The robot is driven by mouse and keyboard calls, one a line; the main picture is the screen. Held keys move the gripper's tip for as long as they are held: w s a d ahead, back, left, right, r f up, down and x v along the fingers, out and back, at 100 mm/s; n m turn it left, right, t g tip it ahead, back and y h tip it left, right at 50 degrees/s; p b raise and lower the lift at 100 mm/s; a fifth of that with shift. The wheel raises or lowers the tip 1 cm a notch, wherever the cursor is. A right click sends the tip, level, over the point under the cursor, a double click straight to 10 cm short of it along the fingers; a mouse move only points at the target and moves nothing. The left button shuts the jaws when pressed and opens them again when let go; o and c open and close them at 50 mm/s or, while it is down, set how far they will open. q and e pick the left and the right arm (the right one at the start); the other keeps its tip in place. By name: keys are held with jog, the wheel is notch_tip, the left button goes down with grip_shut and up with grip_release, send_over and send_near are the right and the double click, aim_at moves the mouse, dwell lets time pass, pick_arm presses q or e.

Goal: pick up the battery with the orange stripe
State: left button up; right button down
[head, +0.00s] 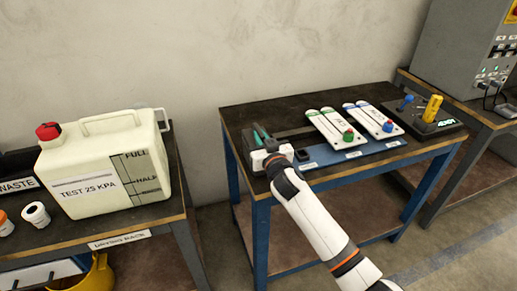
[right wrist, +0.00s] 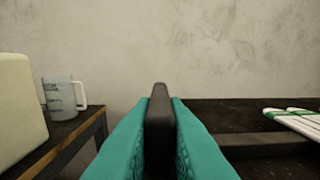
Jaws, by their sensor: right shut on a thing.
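My right gripper (head: 261,135), with teal finger pads, is over the left end of the dark-topped table (head: 300,114). In the right wrist view the teal fingers (right wrist: 160,125) are shut on a dark, narrow block (right wrist: 160,130), seen edge-on and standing upright between them. No orange stripe shows on this block, so I cannot tell from its colour whether it is the battery with the orange stripe. In the head view the block is mostly hidden by my gripper. My left gripper is not in view.
A black pad with a yellow handle (head: 431,108) is farther right. A large cream jug (head: 100,165) stands on the left table.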

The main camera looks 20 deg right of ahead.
jog(key=shift+r, duration=0.2)
dwell(0.3)
notch_tip(320, 180, up, 7)
jog(key=shift+r+p, duration=0.1)
jog(key=shift+p, duration=0.35)
jog(key=shift+s, duration=0.3)
jog(key=s, duration=1.7)
jog(key=shift+s+d+r, duration=0.2)
jog(key=shift+d+r, duration=0.15)
jog(key=shift+r, duration=0.05)
